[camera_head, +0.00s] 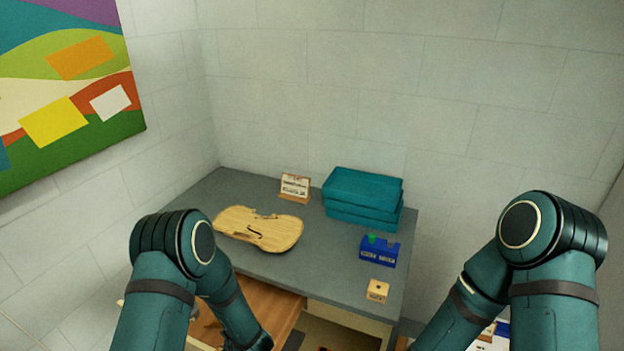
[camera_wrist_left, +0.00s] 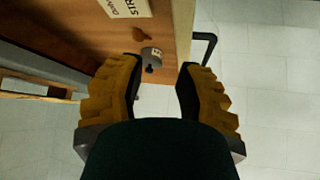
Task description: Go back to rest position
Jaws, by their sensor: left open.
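My left gripper (camera_wrist_left: 160,88) is open and empty in the left wrist view, its two yellow-brown ridged fingers spread apart. Beyond the fingers are a wooden front (camera_wrist_left: 120,25) with a label, a small grey lock-like piece (camera_wrist_left: 151,56) and a dark handle (camera_wrist_left: 207,45). I cannot tell whether the fingers touch any of these. In the head view both my arms hang down at the sides of the bench (camera_head: 330,285), and neither gripper shows there. A violin body (camera_head: 258,229) lies flat on the bench.
Teal stacked trays (camera_head: 362,190), a small card on a stand (camera_head: 295,187), a blue box (camera_head: 378,252) and a small wooden block (camera_head: 377,290) stand on the bench. An open compartment (camera_head: 335,335) shows at its front. Walls close off the back and left.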

